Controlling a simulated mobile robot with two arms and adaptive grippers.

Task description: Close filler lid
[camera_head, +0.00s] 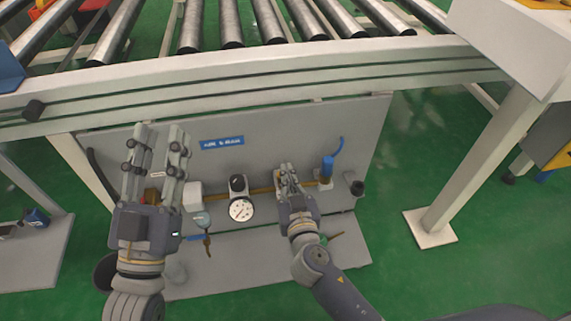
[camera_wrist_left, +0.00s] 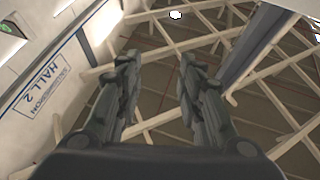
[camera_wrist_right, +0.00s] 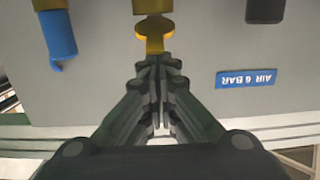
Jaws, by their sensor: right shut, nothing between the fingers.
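A yellow brass piece with a rounded flap (camera_wrist_right: 154,36), which may be the filler lid, shows in the right wrist view just beyond my fingertips. I cannot tell whether it is open or closed, or whether I touch it. My right gripper (camera_head: 287,172) is shut and empty in front of the grey panel's brass pipe, and hides this piece in the head view. It also shows in the right wrist view (camera_wrist_right: 154,65). My left gripper (camera_head: 159,134) is open and empty, raised before the panel's left part. In the left wrist view (camera_wrist_left: 158,58) its fingers point toward the roof.
The grey panel (camera_head: 290,120) carries a round gauge (camera_head: 241,209), a blue cylinder (camera_head: 327,168) right of my right gripper, a black cup (camera_head: 357,188) and a blue sign (camera_head: 222,142). A white beam (camera_head: 250,95) with rollers runs above it. A white post (camera_head: 470,170) stands at right.

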